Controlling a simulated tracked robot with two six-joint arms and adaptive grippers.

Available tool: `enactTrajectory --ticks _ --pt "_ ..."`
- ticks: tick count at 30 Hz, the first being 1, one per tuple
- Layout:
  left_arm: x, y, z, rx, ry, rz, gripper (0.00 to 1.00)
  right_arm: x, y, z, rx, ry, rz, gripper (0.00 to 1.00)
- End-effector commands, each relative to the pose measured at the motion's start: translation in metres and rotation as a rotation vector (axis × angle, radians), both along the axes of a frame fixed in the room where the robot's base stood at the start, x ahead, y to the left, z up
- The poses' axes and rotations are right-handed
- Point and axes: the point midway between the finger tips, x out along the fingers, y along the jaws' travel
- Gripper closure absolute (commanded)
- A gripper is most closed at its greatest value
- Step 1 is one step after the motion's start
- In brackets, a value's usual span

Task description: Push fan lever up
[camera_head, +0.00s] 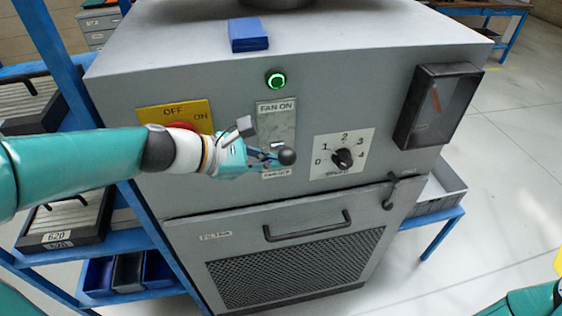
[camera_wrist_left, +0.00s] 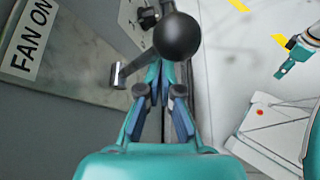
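The fan lever's black ball knob (camera_head: 287,157) is low on its grey plate (camera_head: 277,125), just above the lower label and well below the FAN ON label (camera_head: 276,107). In the left wrist view, the ball (camera_wrist_left: 178,37) sits on a thin rod slanting from a metal pivot (camera_wrist_left: 119,75). My left gripper (camera_head: 274,156) is at the knob, its fingers pointing at it. In the left wrist view its fingertips (camera_wrist_left: 162,68) come together just under the ball, which partly hides them. My right gripper (camera_wrist_left: 286,67) appears small at that view's right; its fingers are unclear.
A speed dial (camera_head: 343,158) is right of the lever. A red OFF/ON switch (camera_head: 183,127) is partly behind my left arm. A green-lit button (camera_head: 276,80) is above the plate. A door handle (camera_head: 308,228) is below. A blue box (camera_head: 248,35) lies on the cabinet top.

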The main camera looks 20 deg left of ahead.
Motion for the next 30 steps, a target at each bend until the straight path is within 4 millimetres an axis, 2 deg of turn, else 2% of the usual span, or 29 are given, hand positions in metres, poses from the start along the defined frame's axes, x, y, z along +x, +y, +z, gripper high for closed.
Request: enactTrajectory --ticks 1,11,24,30 --pt "0.004 0.002 0.013 -0.007 -0.025 0.012 1.0 0.0 0.0 0.001 0.0 0.0 0.0 0.56" --pt "-0.004 0.012 0.019 -0.006 -0.025 0.014 1.0 0.0 0.0 0.002 0.0 0.0 0.0 0.56" --pt "-0.058 0.062 0.048 0.0 -0.006 0.009 1.0 0.0 0.0 0.001 0.0 0.0 0.0 0.56" --pt "-0.071 0.073 0.056 -0.001 -0.002 0.003 1.0 0.0 0.0 0.001 0.0 0.0 0.0 0.56"
